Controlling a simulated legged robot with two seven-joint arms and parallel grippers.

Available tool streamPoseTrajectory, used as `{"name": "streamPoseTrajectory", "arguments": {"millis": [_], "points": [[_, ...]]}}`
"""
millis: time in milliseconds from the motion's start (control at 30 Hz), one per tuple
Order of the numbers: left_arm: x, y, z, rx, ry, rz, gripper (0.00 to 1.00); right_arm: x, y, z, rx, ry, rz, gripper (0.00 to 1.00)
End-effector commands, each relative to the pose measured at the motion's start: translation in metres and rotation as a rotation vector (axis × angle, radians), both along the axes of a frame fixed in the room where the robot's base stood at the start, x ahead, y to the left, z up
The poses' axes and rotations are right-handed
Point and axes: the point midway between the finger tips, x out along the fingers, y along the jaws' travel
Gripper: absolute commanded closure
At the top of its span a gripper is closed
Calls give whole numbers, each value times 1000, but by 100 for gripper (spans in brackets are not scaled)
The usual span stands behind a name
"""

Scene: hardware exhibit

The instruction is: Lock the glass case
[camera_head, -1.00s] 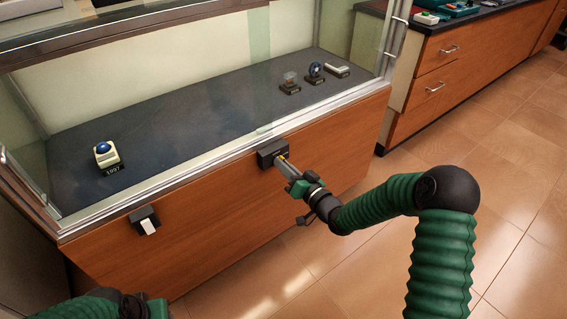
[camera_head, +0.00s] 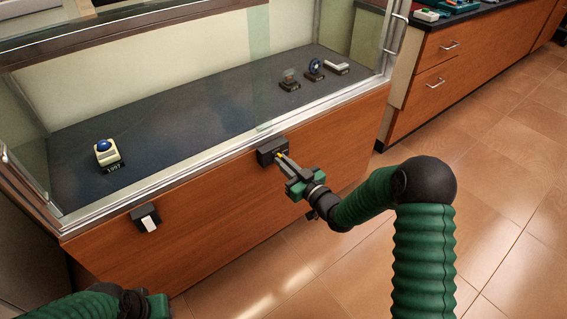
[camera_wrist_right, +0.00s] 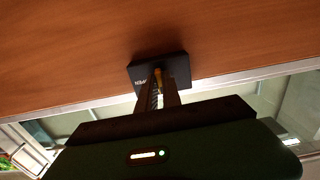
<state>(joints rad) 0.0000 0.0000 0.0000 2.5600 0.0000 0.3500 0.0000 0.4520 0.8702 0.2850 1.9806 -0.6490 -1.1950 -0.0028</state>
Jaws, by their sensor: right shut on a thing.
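The glass case (camera_head: 200,154) stands ahead with its glass front above a wooden base. A black lock box (camera_head: 270,151) sits on the base just under the front rail; it also shows in the right wrist view (camera_wrist_right: 140,70), with partly covered white lettering. My right gripper (camera_head: 281,157) is at this box, shut on a small yellow piece (camera_wrist_right: 158,77) at the box's face. The fingers hide most of that piece, and I cannot tell how far it is turned. My left gripper (camera_head: 157,306) shows only in part at the bottom left edge; its fingers are not visible.
A second black box (camera_head: 145,218) with a white tab is on the base to the left. Several small exhibits, such as a trackball (camera_head: 106,152), stand inside the case. A wooden drawer cabinet (camera_head: 445,65) stands at right. The tiled floor (camera_head: 500,200) is clear.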

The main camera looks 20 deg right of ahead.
Motion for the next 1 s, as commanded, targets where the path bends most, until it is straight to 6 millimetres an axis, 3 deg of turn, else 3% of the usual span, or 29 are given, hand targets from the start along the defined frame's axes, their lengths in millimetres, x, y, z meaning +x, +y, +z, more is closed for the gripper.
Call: {"name": "streamPoseTrajectory", "arguments": {"millis": [367, 400, 533, 867, 1000], "points": [[0, 0, 0, 0, 0, 0, 64, -1, -2, -2, -7, 4, -3, 100], [0, 0, 0, 0, 0, 0, 64, -1, -2, -2, -6, 4, -3, 86], [0, 0, 0, 0, 0, 0, 64, -1, -1, -2, -5, 2, -2, 69], [0, 0, 2, 0, 0, 0, 64, -3, -1, 0, -4, 1, 0, 69], [0, 0, 13, 0, 0, 0, 64, -21, -9, 2, -3, 5, -2, 69]]}}
